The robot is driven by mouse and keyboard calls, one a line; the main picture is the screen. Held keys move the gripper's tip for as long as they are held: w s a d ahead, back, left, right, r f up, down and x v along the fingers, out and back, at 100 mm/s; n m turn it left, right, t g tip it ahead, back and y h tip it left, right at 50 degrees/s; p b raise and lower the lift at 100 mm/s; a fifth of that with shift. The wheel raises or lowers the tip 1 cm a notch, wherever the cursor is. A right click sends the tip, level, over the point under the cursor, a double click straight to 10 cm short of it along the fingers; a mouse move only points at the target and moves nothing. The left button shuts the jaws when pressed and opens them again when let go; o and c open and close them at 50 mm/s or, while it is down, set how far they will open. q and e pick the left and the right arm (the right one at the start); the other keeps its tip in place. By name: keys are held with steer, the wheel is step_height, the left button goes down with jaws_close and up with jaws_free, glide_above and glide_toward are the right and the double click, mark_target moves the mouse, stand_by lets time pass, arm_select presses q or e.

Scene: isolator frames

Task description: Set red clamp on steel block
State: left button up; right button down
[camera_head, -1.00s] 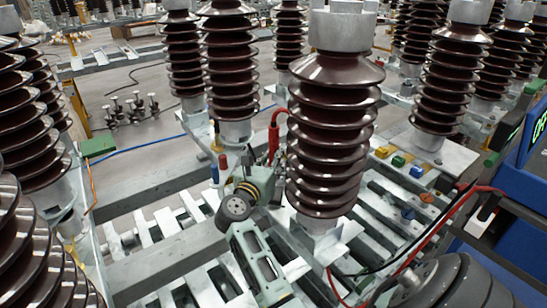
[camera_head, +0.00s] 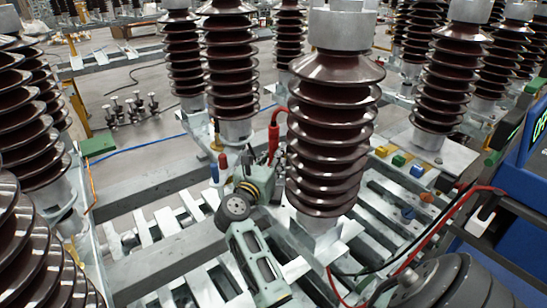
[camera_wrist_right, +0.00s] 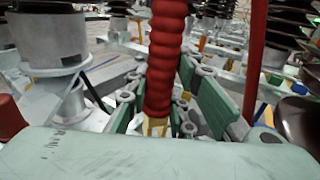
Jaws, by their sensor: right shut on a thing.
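The red clamp (camera_head: 274,136) stands upright left of the large brown insulator in the head view, its red lead curving over at the top. My right gripper (camera_head: 276,168) is shut on it low down, partly hidden behind that insulator. In the right wrist view the clamp's ribbed red sleeve (camera_wrist_right: 167,45) rises between the green fingers, with a yellowish metal part at its lower end. I cannot tell for sure which grey metal piece is the steel block. My left gripper is not in view.
The large brown insulator (camera_head: 333,130) stands close to the right of my gripper. More insulators (camera_head: 231,70) stand behind. Red and blue caps (camera_head: 223,162) are just left of the gripper. Coloured blocks (camera_head: 398,160) sit on a plate at right. Slatted steel beams (camera_head: 165,262) lie below.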

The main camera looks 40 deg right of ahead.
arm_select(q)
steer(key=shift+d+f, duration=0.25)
arm_select(e)
steer(key=shift+r, duration=0.1)
stand_by(0.7)
arm_select(q)
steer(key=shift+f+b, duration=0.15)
steer(key=shift+b, duration=0.3)
arm_select(e)
steer(key=shift+f, duration=0.4)
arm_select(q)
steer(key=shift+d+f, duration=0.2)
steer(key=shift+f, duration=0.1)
arm_select(e)
steer(key=shift+f, duration=0.1)
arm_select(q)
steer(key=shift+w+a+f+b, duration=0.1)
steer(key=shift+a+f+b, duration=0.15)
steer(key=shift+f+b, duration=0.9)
arm_select(e)
steer(key=shift+f, duration=1.05)
arm_select(q)
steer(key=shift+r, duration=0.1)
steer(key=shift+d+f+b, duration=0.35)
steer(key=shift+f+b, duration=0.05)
steer(key=shift+b, duration=0.2)
arm_select(e)
steer(key=shift+f, duration=0.5)
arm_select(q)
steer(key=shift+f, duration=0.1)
